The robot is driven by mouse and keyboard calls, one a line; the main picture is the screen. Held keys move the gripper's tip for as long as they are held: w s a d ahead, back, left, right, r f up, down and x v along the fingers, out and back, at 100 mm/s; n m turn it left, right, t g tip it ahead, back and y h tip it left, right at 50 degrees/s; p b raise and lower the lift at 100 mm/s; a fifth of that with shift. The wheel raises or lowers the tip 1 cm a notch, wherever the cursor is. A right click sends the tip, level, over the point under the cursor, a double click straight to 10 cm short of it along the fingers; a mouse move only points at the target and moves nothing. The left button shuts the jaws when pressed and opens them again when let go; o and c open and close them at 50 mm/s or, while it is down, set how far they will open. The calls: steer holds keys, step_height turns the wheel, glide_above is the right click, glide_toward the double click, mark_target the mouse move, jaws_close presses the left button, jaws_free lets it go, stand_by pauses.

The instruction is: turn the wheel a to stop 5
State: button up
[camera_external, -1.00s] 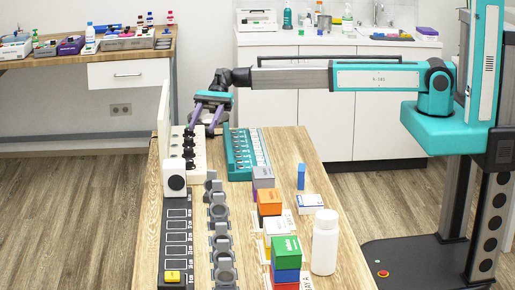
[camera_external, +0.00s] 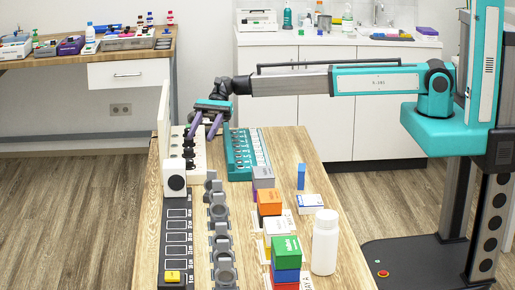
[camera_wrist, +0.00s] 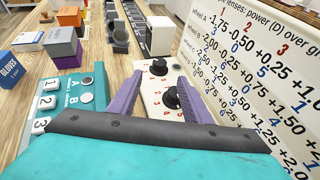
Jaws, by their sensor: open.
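A white panel (camera_wrist: 152,76) with red numerals carries several black wheels. In the wrist view one black wheel (camera_wrist: 171,97) lies between my fingers, nearer the right one, and another black wheel (camera_wrist: 158,67) is beyond it. I cannot tell which is wheel a or read which stop either points to. My gripper (camera_wrist: 158,84) is open, its two purple fingers apart with nothing visibly held. In the external view my gripper (camera_external: 202,136) is over the far part of the panel (camera_external: 198,160); whether it touches a wheel is unclear.
A tall white chart (camera_wrist: 255,65) with rows for the wheels stands right of the panel. A teal unit (camera_external: 238,155) with numbered white keys stands close on the other side. Grey holders (camera_external: 222,240), boxes (camera_external: 285,250) and a white bottle (camera_external: 325,245) occupy the nearer table.

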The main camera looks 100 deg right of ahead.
mark_target(189, 159)
steer(key=p+x, duration=0.2)
steer(key=x, duration=0.9)
steer(key=shift+a+f, duration=0.2)
steer(key=shift+c, duration=0.3)
steer(key=c, duration=1)
